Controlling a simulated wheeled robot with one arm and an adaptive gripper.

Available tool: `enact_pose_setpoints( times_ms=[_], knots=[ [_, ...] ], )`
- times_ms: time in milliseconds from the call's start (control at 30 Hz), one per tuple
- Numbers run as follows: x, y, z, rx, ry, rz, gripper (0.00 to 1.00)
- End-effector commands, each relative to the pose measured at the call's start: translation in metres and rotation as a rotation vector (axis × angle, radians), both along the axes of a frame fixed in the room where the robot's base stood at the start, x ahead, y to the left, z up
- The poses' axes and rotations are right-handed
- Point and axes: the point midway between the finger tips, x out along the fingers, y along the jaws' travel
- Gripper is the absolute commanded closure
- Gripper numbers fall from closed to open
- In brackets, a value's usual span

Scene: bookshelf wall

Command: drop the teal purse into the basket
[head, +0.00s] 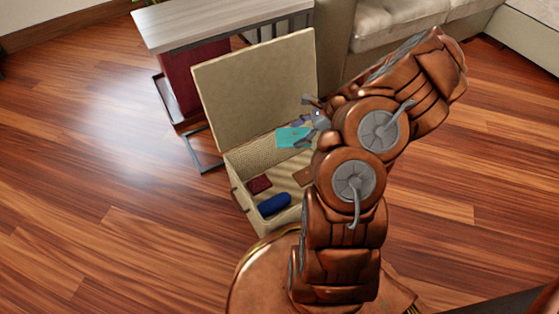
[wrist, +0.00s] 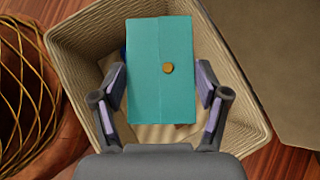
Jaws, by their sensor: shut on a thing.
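The teal purse (head: 290,137) is a flat rectangle; in the wrist view the purse (wrist: 150,90) shows a round gold button. My gripper (head: 305,122) is shut on it, with a finger at each long side in the wrist view (wrist: 161,75). The basket (head: 239,197) is a beige woven box with its lid (head: 255,85) standing open at the back. The gripper and purse are over the basket's opening, in front of the lid. In the wrist view the basket's ribbed wall (wrist: 75,45) surrounds the purse. My arm hides the basket's right part.
Inside the basket lie a dark red item (head: 260,184), a blue item (head: 274,204) and a brown item (head: 303,176). A small table (head: 225,25) stands behind, with a beige sofa (head: 390,25) to its right. The wooden floor at left is clear.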

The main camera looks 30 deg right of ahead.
Motion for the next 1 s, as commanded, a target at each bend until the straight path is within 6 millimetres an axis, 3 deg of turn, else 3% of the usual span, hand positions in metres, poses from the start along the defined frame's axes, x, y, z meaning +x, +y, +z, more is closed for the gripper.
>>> enact_pose_setpoints(
  times_ms=[33,400,833,867,1000],
  knots=[
    [0.000,0.000,-0.010,0.000,0.000,0.000,0.63],
    [0.001,0.002,-0.042,0.000,0.001,0.002,0.63],
    [0.001,0.002,-0.046,0.000,0.001,0.004,0.63],
    [0.001,0.002,-0.046,0.000,0.001,0.004,0.25],
    [0.001,0.002,-0.046,0.000,0.001,0.004,0.10]
  ],
)
